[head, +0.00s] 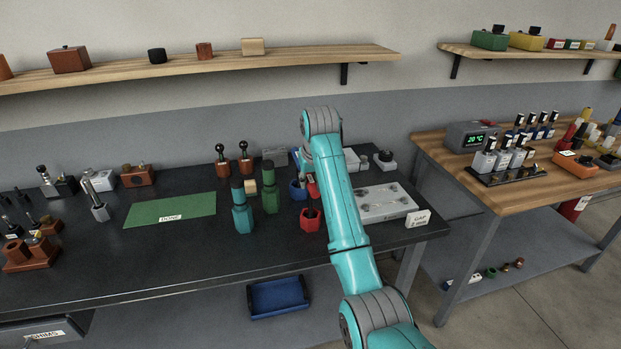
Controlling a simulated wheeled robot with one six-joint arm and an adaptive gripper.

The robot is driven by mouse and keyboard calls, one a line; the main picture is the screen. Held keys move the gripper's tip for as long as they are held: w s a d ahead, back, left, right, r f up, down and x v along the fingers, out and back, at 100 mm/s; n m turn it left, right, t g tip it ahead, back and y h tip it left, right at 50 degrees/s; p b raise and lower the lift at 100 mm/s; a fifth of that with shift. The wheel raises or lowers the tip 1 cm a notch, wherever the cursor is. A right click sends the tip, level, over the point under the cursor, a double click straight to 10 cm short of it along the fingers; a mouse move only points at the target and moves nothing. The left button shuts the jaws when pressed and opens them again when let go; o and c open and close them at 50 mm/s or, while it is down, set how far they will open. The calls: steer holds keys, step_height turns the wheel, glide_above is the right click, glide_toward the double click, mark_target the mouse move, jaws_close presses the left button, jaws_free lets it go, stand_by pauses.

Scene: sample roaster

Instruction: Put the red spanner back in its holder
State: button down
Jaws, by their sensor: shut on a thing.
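My arm reaches over the dark bench, and its forearm and wrist hide my gripper and whatever is in it. A red piece (313,187) shows just left of the forearm; I cannot tell whether it is part of the red spanner. In front of it stands a red holder (310,222) with a dark top; no spanner clearly shows in it. A blue holder (297,190) stands behind it. A green holder (270,202) and a teal holder (242,217) stand to the left, each with an upright piece of its own colour.
A grey tray-like block (385,203) and a white card (418,218) lie right of my arm. A green mat (170,209) lies left on the bench. Two dark-knobbed tools (232,164) stand behind the holders. A wooden table (440,147) stands at right; a blue bin (277,297) sits below.

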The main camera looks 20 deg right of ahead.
steer(key=shift+f, duration=0.65)
steer(key=c, duration=0.8)
jaws_free()
steer(key=v, duration=0.7)
steer(key=shift+s+r, duration=0.1)
steer(key=shift+r, duration=0.2)
steer(key=shift+s, duration=0.1)
